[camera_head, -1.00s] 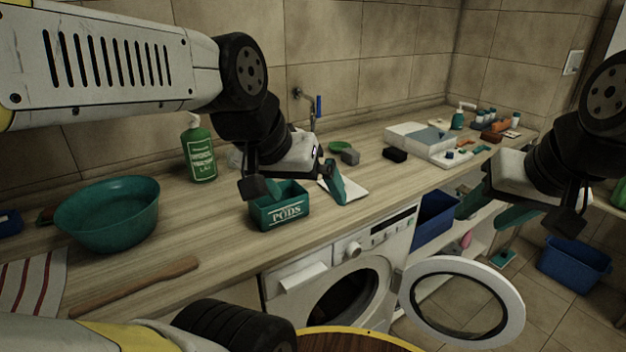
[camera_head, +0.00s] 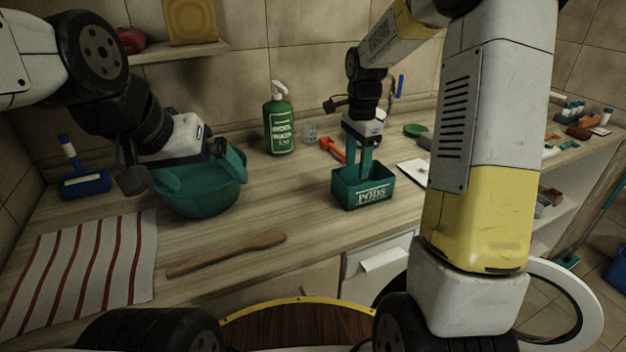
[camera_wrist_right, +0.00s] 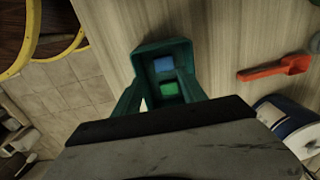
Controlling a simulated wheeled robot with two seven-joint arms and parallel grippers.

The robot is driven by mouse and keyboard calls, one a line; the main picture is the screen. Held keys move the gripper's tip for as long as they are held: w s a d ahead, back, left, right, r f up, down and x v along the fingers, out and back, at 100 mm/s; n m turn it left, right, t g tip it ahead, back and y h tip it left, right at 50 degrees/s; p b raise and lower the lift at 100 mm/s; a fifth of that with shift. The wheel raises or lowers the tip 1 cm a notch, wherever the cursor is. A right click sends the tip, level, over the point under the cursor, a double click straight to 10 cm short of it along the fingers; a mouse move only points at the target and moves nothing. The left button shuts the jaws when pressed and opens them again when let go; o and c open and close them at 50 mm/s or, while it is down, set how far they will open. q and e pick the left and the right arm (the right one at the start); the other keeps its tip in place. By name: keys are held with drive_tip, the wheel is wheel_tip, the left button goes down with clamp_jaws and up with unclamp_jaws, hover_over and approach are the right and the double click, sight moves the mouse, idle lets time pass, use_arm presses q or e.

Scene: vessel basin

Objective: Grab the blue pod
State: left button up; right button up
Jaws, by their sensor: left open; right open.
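The blue pod (camera_wrist_right: 163,64) lies in the green PODS box, next to a green pod (camera_wrist_right: 169,88), as the right wrist view shows. In the head view the PODS box (camera_head: 362,196) stands on the counter and its pods are hidden by the walls. My right gripper (camera_head: 360,158) points down at the box, its fingers open and reaching to its opening. In the wrist view the blue pod is farther from the gripper than the green one, and nothing is held. My left gripper (camera_head: 200,172) is open and empty over the teal bowl (camera_head: 205,200).
A green soap bottle (camera_head: 279,122), a glass and a red scoop (camera_head: 332,148) stand behind the box. My right arm covers much of the right side.

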sight(353, 186)
drive_tip(key=f, duration=0.5)
drive_tip(key=w+f, duration=0.1)
drive_tip(key=f, duration=0.2)
drive_tip(key=shift+a+f, duration=0.1)
drive_tip(key=shift+a, duration=0.1)
clamp_jaws()
